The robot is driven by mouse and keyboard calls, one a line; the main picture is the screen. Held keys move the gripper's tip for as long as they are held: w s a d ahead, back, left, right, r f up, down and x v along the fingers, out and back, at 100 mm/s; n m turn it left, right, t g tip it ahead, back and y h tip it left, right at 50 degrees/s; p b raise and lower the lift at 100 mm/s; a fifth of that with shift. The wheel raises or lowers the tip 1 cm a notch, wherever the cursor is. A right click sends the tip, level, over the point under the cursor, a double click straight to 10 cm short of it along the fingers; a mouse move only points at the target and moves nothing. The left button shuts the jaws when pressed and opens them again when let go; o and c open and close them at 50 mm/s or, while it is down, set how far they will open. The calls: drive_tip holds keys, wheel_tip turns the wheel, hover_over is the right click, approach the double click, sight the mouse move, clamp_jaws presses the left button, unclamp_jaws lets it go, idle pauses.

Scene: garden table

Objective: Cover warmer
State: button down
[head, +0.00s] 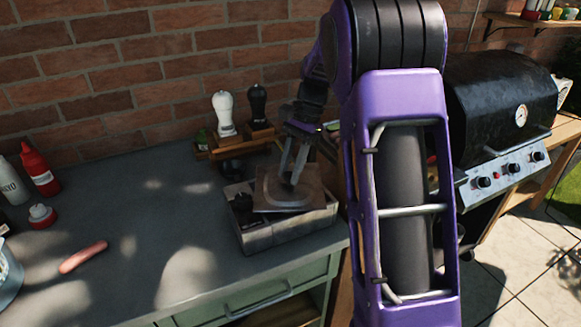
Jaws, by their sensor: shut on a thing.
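The warmer (290,235) is a grey rectangular box on the right end of the counter, near its front edge. A square brownish metal lid (267,198) with a raised ridge is over the right and middle part of the box. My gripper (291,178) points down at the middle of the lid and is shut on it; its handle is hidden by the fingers. The left part of the box is uncovered and shows a dark inside. I cannot tell whether the lid touches the rim.
White and black grinders (224,113) stand in a wooden holder behind the box. A sausage (83,257) lies on the counter (140,215), with a red bottle (40,172) at the left. A black grill (500,105) stands to the right. The counter's middle is clear.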

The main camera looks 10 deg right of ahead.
drive_tip(key=shift+f, duration=0.6)
idle(0.3)
drive_tip(key=c, duration=0.5)
unclamp_jaws()
drive_tip(key=shift+r, duration=0.1)
